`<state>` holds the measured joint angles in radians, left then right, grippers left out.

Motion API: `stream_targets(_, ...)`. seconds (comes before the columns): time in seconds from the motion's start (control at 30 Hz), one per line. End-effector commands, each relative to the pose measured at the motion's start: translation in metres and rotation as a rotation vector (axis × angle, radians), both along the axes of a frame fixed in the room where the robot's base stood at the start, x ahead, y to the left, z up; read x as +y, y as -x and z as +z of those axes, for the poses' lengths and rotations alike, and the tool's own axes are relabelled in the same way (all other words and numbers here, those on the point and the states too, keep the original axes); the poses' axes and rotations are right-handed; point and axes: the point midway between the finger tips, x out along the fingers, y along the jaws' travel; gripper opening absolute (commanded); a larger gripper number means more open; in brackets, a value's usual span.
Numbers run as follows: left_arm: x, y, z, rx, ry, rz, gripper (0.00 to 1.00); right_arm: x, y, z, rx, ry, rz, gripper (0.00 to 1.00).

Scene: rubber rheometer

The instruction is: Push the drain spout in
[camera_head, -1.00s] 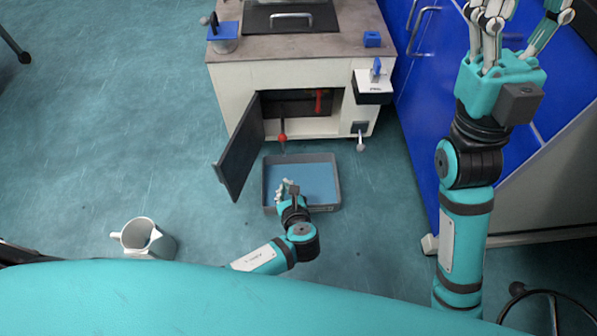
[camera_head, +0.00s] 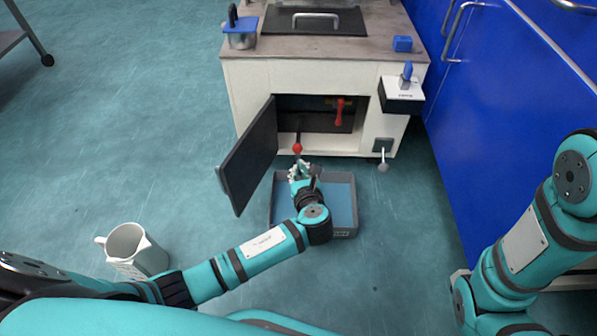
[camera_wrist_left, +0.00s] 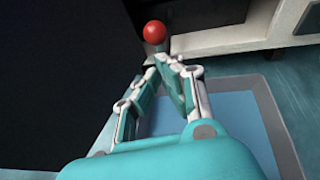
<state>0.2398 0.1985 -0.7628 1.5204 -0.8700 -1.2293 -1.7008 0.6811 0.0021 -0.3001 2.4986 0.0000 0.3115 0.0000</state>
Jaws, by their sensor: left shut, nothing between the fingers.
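A red ball knob (camera_head: 297,148) on a thin rod sticks out at the front of the open compartment; it looks to be the drain spout. In the left wrist view the red knob (camera_wrist_left: 155,31) is just beyond the fingertips. My left gripper (camera_head: 301,168) is over the tray, just in front of and below the knob. In the left wrist view its fingers (camera_wrist_left: 168,62) meet at the tips, shut and empty. I cannot tell whether they touch the knob. A red handle (camera_head: 340,112) hangs inside the compartment. My right gripper is out of view.
The grey tray (camera_head: 345,232) with a blue inside lies on the floor below the compartment. The dark door (camera_head: 248,157) stands open to the left, close to my gripper. A white jug (camera_head: 135,252) stands at lower left. Blue cabinets (camera_head: 490,130) are at right.

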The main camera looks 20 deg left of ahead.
Motion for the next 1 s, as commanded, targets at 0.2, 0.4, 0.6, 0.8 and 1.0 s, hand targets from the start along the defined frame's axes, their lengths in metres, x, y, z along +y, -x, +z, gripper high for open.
stream_targets(0.2, 0.008, -0.016, 0.002, 0.0, 0.002, -0.001, 0.0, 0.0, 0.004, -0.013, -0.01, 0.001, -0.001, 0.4)
stream_targets(0.4, 0.009, -0.019, 0.005, 0.002, 0.0, -0.001, 0.0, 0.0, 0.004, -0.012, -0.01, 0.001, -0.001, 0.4)
stream_targets(0.6, 0.01, -0.019, 0.005, 0.002, 0.001, -0.001, 0.0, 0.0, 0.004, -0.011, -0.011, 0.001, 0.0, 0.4)
stream_targets(0.8, 0.018, -0.05, 0.009, 0.0, -0.003, 0.001, 0.0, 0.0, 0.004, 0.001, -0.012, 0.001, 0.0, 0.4)
stream_targets(1.0, 0.034, -0.103, 0.006, 0.0, -0.002, 0.001, 0.0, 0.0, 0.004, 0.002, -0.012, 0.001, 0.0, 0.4)
